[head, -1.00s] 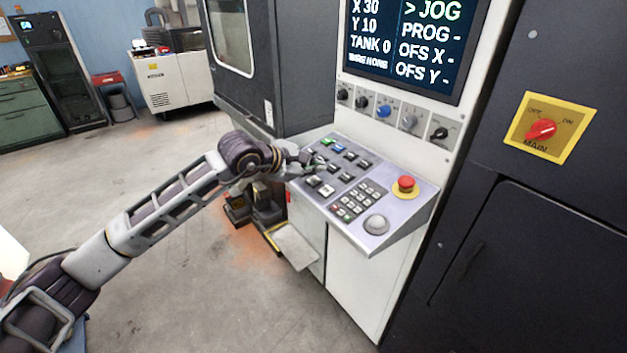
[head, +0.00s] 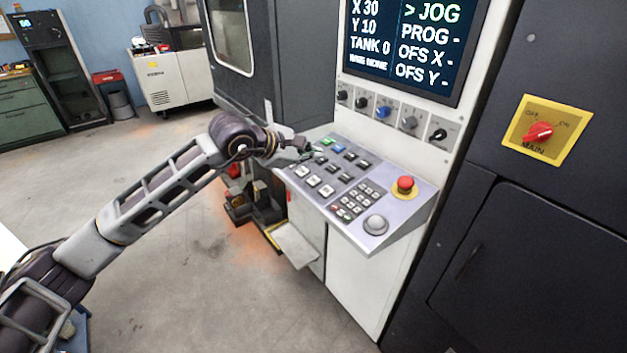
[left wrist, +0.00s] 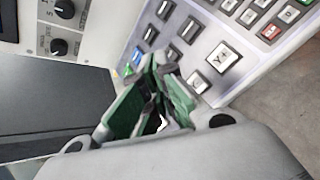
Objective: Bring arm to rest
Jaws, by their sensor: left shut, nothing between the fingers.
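My left arm reaches in from the left in the head view. Its gripper (head: 306,151) is by the upper left edge of the sloped control panel (head: 405,213), near the green and blue buttons. In the left wrist view the gripper (left wrist: 163,82) shows green fingers drawn together with nothing held. The panel's buttons, one of them marked Y (left wrist: 222,56), lie beyond the fingertips. I cannot tell whether the fingertips touch the panel. My right gripper is not in view.
The screen (head: 412,42) above the panel reads JOG, X 30, Y 10. A row of knobs (head: 384,112) sits below it. A red emergency button (head: 405,185) is on the panel's right. A red main switch (head: 538,132) is farther right. Open floor lies left.

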